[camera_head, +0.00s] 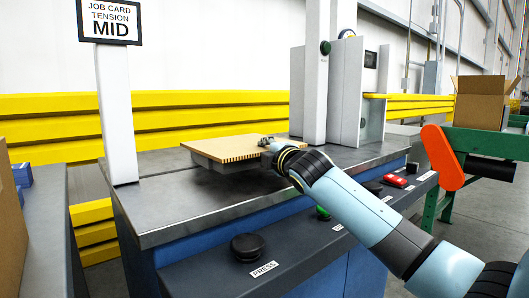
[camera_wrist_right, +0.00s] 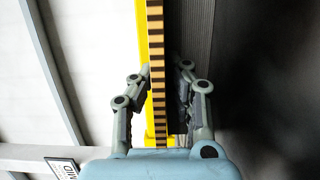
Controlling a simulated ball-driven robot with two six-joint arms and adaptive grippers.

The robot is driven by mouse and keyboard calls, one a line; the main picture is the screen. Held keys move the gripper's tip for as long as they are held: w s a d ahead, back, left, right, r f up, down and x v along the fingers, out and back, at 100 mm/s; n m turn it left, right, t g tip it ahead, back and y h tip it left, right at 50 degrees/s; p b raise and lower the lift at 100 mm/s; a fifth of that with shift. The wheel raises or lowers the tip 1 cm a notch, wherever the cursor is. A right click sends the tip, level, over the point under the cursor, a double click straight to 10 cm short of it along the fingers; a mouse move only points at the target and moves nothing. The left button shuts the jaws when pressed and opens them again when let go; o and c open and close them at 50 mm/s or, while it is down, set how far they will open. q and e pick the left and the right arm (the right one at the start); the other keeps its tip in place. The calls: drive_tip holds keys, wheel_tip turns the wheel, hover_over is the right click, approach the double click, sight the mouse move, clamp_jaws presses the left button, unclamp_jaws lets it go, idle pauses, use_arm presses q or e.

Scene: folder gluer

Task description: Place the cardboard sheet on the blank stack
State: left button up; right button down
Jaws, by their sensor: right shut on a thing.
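The cardboard sheet (camera_head: 228,147) is a flat tan panel with a striped corrugated edge, level above the grey machine table in the head view. My right gripper (camera_head: 267,145) is at its right end, shut on its edge. In the right wrist view, the striped edge of the sheet (camera_wrist_right: 156,62) runs between the two fingers of my right gripper (camera_wrist_right: 166,75). A grey block shape (camera_head: 207,163) shows under the sheet; I cannot tell whether the sheet touches it. I cannot make out a separate blank stack. My left gripper is not in view.
The machine table (camera_head: 170,205) has bare room at the front left. A white post with a sign (camera_head: 115,110) stands at left, and a grey upright housing (camera_head: 345,95) behind right. A black PRESS button (camera_head: 247,246) sits on the front panel. An open carton (camera_head: 485,103) is far right.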

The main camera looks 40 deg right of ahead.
drive_tip(key=c, duration=1.9)
unclamp_jaws()
drive_tip(key=shift+f, duration=0.15)
drive_tip(key=o, duration=0.5)
drive_tip(key=shift+r, duration=0.25)
drive_tip(key=s, duration=0.3)
drive_tip(key=s+p, duration=0.1)
drive_tip(key=shift+s+a, duration=0.3)
drive_tip(key=shift+a, duration=0.1)
hover_over(287, 185)
drive_tip(key=shift+s+p, duration=0.1)
drive_tip(key=shift+p, duration=0.25)
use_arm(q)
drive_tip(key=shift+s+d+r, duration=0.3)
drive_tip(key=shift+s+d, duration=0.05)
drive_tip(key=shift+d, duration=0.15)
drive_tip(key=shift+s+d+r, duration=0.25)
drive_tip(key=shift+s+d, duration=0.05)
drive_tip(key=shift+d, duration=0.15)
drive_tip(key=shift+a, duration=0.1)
use_arm(e)
drive_tip(key=shift+f, duration=0.1)
